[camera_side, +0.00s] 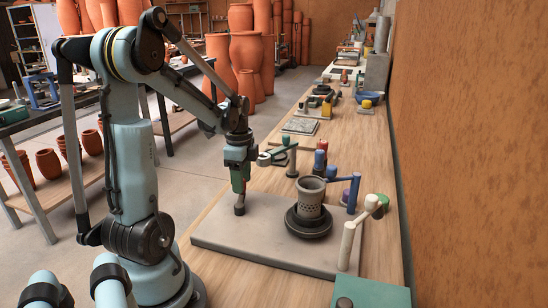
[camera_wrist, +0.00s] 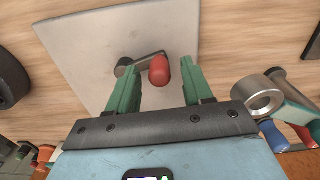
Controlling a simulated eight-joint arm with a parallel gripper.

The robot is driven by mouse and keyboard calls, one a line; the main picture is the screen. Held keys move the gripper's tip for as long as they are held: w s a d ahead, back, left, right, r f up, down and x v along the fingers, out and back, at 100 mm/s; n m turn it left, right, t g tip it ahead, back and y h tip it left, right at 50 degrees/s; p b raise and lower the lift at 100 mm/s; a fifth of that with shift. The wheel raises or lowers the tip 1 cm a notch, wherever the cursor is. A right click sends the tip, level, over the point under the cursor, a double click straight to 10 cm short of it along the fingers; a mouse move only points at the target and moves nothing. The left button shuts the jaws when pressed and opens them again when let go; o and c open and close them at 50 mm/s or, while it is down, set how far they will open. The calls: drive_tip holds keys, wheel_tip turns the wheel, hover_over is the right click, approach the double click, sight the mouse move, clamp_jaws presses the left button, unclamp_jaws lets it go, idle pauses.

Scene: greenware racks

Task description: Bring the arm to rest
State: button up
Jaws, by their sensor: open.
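A small tool with a red rounded end (camera_wrist: 160,70), a thin dark rod and a grey knob shows between and beyond the fingers, over the board. A dark knob (camera_side: 240,209) shows just under my gripper in the side view; I cannot tell whether it touches the gripper. The red end is hidden there.
A white-handled arm (camera_side: 347,240) and a blue-handled arm (camera_side: 353,192) stand close by. Several tools line the bench behind. A brown wall bounds the right.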

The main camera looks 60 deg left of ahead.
drive_tip(key=shift+f, duration=0.9)
wheel_tip(320, 180, up, 12)
hover_over(220, 210)
drive_tip(key=w+a, duration=0.1)
drive_tip(key=w, duration=0.6)
wheel_tip(220, 210, down, 12)
drive_tip(key=shift+a+f, duration=0.1)
drive_tip(key=shift+a, duration=0.05)
drive_tip(key=s+n, duration=0.1)
drive_tip(key=n, duration=0.1)
drive_tip(key=s+n, duration=0.1)
drive_tip(key=n, duration=0.1)
drive_tip(key=shift+a, duration=0.3)
drive_tip(key=s+n, duration=0.1)
drive_tip(key=n, duration=0.1)
drive_tip(key=s+n, duration=0.1)
drive_tip(key=n, duration=0.2)
drive_tip(key=s+n, duration=0.1)
drive_tip(key=n, duration=0.2)
drive_tip(key=shift+s+d, duration=0.3)
drive_tip(key=shift+d, duration=0.05)
drive_tip(key=shift+s+d+n, duration=0.3)
drive_tip(key=shift+s+n, duration=0.05)
drive_tip(key=shift+n, duration=0.65)
drive_tip(key=shift+s+d+n, duration=0.3)
drive_tip(key=shift+s+n, duration=0.05)
drive_tip(key=shift+n, duration=0.65)
